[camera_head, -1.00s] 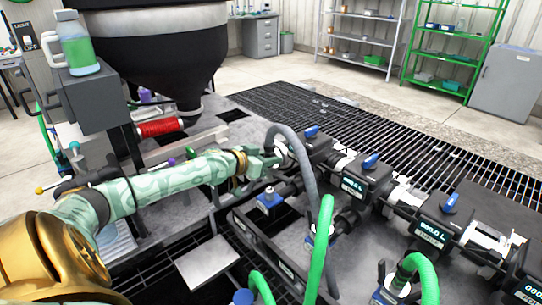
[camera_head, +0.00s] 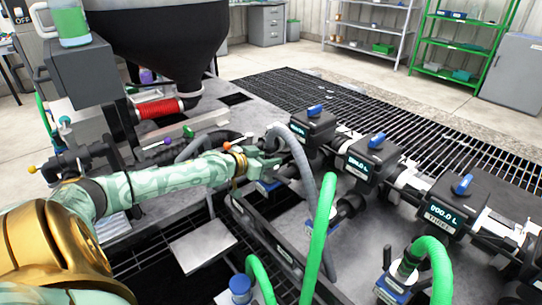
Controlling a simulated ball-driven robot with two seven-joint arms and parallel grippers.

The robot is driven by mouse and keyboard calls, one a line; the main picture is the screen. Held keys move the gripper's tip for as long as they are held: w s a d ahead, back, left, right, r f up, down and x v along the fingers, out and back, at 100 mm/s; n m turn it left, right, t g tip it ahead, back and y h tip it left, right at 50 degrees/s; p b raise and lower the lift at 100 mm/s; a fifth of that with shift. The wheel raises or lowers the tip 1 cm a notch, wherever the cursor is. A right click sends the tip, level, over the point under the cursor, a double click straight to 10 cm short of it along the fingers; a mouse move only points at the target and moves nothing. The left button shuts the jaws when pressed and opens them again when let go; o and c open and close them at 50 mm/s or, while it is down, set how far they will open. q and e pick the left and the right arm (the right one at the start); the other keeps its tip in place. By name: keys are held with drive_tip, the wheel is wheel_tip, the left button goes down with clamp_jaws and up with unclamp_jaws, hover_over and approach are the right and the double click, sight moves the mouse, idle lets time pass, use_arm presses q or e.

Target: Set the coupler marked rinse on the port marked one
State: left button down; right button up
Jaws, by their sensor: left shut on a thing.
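My left gripper (camera_head: 268,160) is shut on the end fitting of a grey hose (camera_head: 307,170), beside the leftmost meter of the manifold. The jaws mostly hide this coupler, and I cannot read a mark on it. The hose arches from the gripper and runs down toward the front. The manifold has a row of dark meter blocks with blue valve handles, such as the leftmost block (camera_head: 312,127). A dark port (camera_head: 350,204) sticks out below the second block (camera_head: 370,163). Port marks are too small to read. My right gripper is not in view.
A green hose (camera_head: 320,235) stands up in front of the manifold, and another green hose (camera_head: 432,258) bends at the front right. A floor grating (camera_head: 300,98) lies behind. A black hopper (camera_head: 160,45) stands at the back left. A grey plate (camera_head: 203,246) lies at the front.

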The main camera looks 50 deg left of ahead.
use_arm(q)
drive_tip(key=shift+f, duration=0.2)
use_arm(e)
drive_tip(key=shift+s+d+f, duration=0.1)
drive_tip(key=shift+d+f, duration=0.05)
use_arm(q)
drive_tip(key=c, duration=1.1)
unclamp_jaws()
